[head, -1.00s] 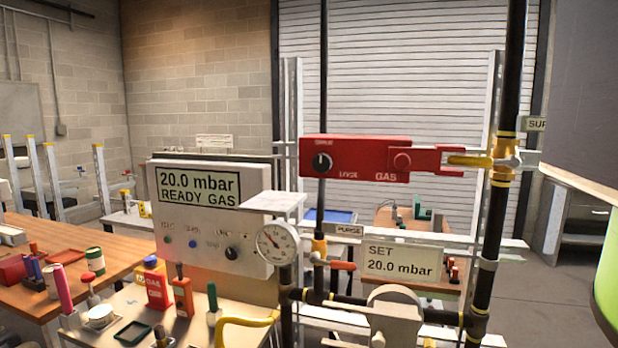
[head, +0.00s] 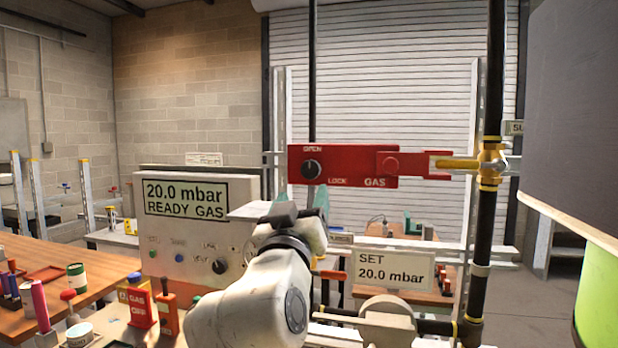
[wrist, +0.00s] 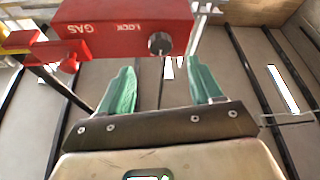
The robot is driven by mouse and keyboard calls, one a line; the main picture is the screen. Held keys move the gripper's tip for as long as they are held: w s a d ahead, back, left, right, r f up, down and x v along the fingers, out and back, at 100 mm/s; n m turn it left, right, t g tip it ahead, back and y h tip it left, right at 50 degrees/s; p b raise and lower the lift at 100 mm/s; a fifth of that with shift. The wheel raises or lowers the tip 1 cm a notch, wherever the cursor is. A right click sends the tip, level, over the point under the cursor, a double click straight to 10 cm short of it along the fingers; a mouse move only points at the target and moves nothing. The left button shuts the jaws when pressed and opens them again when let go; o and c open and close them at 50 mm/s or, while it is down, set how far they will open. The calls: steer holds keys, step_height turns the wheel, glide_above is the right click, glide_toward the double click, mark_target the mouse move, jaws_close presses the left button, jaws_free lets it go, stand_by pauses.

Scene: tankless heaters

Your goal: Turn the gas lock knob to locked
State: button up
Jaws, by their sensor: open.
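The gas lock knob (head: 311,168) is a round black dial on the red lock box (head: 345,182). The box reads OPEN above the knob, LOCK to its lower right and GAS farther right. The knob's pointer is too small to read surely. My gripper (head: 314,199) has green fingers just below the knob in the head view, partly hidden by my wrist. In the wrist view my gripper (wrist: 161,78) is open and empty, its fingers spread apart. The knob (wrist: 160,43) shows beyond the fingertips, roughly centred between them and not touched.
A red hasp and yellow valve handle (head: 455,164) join the box to the black pipe (head: 490,100). The white control panel (head: 165,245) reads 20.0 mbar READY GAS. A SET 20.0 mbar sign (head: 392,270) stands below the box. Bottles and tools cover the bench at left.

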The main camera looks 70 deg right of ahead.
mark_target(310, 174)
steer(key=p+x, duration=0.2)
steer(key=x, duration=0.6)
steer(key=shift+d, duration=0.2)
steer(key=shift+c, duration=0.2)
steer(key=c, duration=1)
steer(key=shift+w, duration=0.1)
